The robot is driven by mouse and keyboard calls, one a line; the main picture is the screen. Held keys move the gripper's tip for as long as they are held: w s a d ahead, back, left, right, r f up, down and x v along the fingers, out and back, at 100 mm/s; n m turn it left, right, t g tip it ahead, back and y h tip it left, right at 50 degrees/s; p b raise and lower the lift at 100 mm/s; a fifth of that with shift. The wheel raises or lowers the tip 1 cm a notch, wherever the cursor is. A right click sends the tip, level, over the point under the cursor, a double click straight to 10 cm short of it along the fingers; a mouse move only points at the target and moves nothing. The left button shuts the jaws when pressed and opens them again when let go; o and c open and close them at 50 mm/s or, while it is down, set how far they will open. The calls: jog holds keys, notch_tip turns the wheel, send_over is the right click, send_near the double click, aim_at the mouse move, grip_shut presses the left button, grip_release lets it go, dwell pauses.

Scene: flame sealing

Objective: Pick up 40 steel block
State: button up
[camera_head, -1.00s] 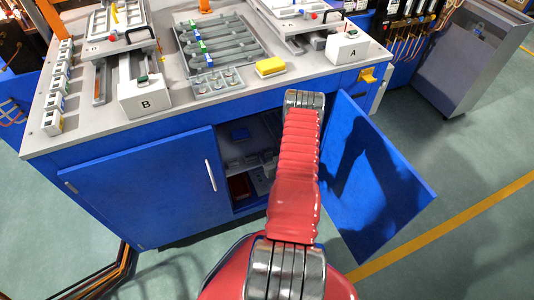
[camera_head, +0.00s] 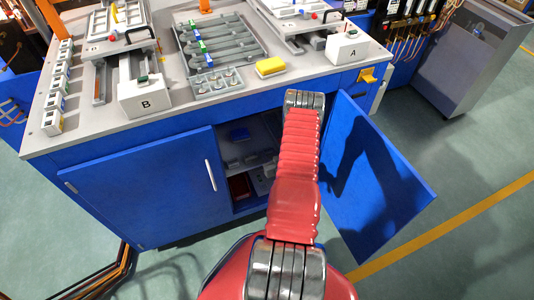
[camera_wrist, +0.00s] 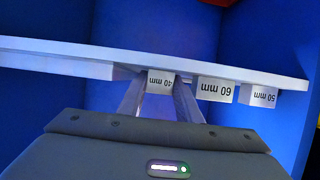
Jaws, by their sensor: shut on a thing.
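The 40 steel block (camera_wrist: 161,79) is a small pale block labelled "40 mm". It sits between the two fingers of my gripper (camera_wrist: 160,88) in the wrist view, with its label upside down. My gripper is shut on it. The block's top edge in the picture meets the white shelf (camera_wrist: 75,51), and I cannot tell whether it is touching or just clear. In the camera_head view, my arm hides the gripper and the block from sight.
Blocks labelled 60 mm (camera_wrist: 215,90) and 50 mm (camera_wrist: 259,96) stand close on the right in the wrist view. Blue cabinet walls surround the shelf. In the camera_head view, the open cabinet door (camera_head: 375,180) is right of my arm and the closed door (camera_head: 145,190) left.

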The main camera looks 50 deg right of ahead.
aim_at(269, 157)
jog(key=shift+r, duration=0.1)
grip_shut()
notch_tip(269, 157, up, 10)
dwell(0.6)
